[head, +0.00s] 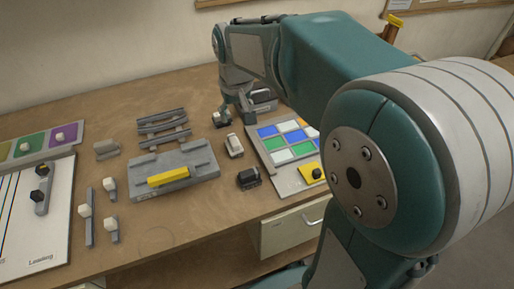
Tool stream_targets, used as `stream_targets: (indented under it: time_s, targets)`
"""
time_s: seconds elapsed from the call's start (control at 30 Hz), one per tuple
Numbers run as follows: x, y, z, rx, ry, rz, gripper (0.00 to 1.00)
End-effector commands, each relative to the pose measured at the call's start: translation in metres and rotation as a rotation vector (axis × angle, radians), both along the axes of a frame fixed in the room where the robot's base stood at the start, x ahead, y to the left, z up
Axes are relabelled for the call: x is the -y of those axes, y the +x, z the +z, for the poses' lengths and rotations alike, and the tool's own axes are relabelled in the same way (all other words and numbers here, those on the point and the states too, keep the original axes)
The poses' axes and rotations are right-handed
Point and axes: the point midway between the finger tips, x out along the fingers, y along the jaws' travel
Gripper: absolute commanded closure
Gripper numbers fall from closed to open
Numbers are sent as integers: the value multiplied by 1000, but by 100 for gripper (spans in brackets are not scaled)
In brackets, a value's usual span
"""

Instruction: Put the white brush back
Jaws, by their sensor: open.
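I cannot tell for sure which thing is the white brush. A small white-topped block (234,145) stands on the table just in front of my gripper. Small grey tools with white cube ends lie at the left: one tool (110,188), a second (112,228) and a longer one (88,220). My gripper (234,114) is open and points down near the back of the table. A small dark block with a pale top (221,120) is at its left finger; I cannot tell if they touch. My arm hides part of the right side.
A grey holder (205,181) with a yellow bar (168,176) stands mid-table, grey racks (162,127) behind it. A coloured-square panel (258,149) is at the right. A dark block (248,178) stands near it. A white board (25,235) lies at the left. Brown tabletop before the holder is clear.

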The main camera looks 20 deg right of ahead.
Motion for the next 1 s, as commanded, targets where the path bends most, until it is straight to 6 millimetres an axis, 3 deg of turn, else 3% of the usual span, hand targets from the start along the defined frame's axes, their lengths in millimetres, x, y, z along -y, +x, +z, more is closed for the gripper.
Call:
stream_targets:
  time_s: [0.1,0.3,0.6,0.8,1.0]
  targets:
    - [0,-35,17,56,1,0,32]
    - [0,-90,30,141,1,1,32]
    - [0,-165,25,265,2,0,32]
    - [0,-191,16,312,2,0,32]
    - [0,-194,14,316,2,0,32]
